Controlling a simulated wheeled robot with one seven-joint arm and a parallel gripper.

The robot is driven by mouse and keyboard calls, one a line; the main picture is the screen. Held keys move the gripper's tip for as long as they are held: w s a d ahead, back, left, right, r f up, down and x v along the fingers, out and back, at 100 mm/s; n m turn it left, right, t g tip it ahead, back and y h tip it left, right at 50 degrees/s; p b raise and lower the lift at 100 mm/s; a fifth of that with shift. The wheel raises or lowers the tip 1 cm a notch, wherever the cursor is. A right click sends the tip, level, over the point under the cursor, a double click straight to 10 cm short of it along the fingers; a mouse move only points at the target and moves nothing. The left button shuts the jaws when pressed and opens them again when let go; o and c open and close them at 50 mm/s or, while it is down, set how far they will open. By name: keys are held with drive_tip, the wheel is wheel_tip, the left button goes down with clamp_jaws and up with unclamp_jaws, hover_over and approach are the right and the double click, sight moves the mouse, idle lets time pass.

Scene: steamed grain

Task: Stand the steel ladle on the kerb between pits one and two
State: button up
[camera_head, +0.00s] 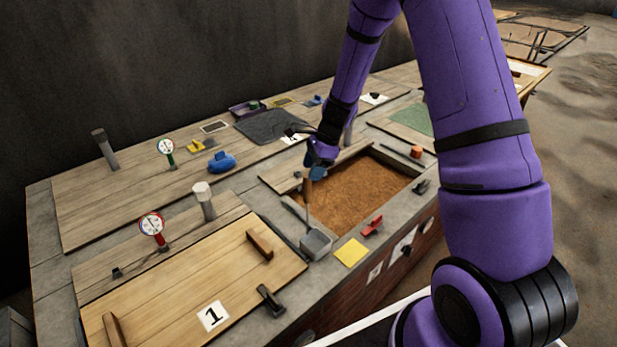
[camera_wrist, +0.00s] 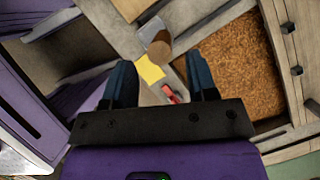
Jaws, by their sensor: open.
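The steel ladle has a square grey scoop (camera_head: 316,243) and a brown handle (camera_head: 307,192). It stands with its scoop down on the kerb (camera_head: 290,228) between pit one, under the wooden lid marked 1 (camera_head: 180,295), and the open pit two of brown grain (camera_head: 355,195). In the wrist view the round handle end (camera_wrist: 158,50) points up at the camera and partly covers the scoop (camera_wrist: 152,30). My gripper (camera_head: 316,165) is open just above the handle. In the wrist view its two fingers (camera_wrist: 160,64) lie either side of the handle end's line; contact cannot be told.
A yellow square (camera_head: 351,252) and a red clamp (camera_head: 373,226) lie on the front kerb. A white-topped post (camera_head: 203,201) and a red-rimmed dial (camera_head: 151,225) stand behind pit one. A blue object (camera_head: 222,162) sits on the back boards.

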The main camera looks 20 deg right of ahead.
drive_tip(key=s+r+n+t+h, duration=0.1)
drive_tip(key=s+r+n, duration=0.5)
drive_tip(key=r, duration=0.7)
drive_tip(key=s+r+n+t+h, duration=0.1)
drive_tip(key=s+r+n, duration=0.45)
drive_tip(key=r, duration=0.75)
drive_tip(key=s+r+n+t+h, duration=0.1)
drive_tip(key=s+r+n, duration=0.2)
drive_tip(key=s, duration=0.7)
drive_tip(key=s+r+n+t+h, duration=0.1)
drive_tip(key=s+r+n, duration=0.2)
drive_tip(key=s, duration=0.7)
drive_tip(key=shift+s+d+r+n+h, duration=0.15)
drive_tip(key=shift+s+r+n+h, duration=0.2)
drive_tip(key=shift+n, duration=0.8)
